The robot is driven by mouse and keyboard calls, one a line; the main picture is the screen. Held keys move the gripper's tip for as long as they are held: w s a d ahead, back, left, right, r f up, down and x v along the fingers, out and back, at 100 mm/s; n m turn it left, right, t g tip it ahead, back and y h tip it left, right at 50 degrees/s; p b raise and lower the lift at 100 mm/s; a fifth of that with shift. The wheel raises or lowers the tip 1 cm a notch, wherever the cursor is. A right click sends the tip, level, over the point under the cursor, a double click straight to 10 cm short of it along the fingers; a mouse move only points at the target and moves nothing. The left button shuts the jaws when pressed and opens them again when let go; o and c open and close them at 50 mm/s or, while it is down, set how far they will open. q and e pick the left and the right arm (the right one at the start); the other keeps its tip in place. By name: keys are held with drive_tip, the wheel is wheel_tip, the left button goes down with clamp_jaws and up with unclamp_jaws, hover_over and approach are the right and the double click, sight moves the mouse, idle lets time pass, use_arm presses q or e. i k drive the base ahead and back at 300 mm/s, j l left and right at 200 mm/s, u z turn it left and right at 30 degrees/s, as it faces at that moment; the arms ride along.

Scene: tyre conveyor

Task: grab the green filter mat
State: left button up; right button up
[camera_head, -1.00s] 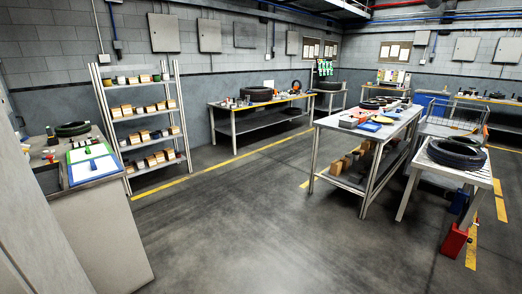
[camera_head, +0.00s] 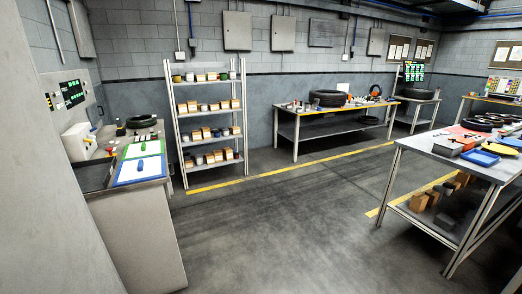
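A white panel with a green edge and a small green piece on top, which looks like the green filter mat (camera_head: 132,153), lies on the counter (camera_head: 128,215) at the left. A similar white panel with a blue edge (camera_head: 127,174) lies directly in front of it, close up against it. Neither of my grippers is in view.
A dark ring with green (camera_head: 141,121) lies behind the mats, near a wall control panel (camera_head: 70,94). A shelf rack (camera_head: 188,145) of small boxes stands right of the counter. Workbenches (camera_head: 305,133) (camera_head: 430,149) stand further right. The middle floor (camera_head: 290,230) is clear.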

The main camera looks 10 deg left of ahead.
sight(136, 150)
drive_tip(key=i+u, duration=0.3)
drive_tip(key=u, duration=0.15)
drive_tip(key=i+l+u, duration=0.2)
drive_tip(key=u, duration=0.2)
drive_tip(key=i+l+u, duration=0.2)
drive_tip(key=i+u, duration=0.25)
drive_tip(key=i+l+u, duration=0.3)
drive_tip(key=u, duration=0.15)
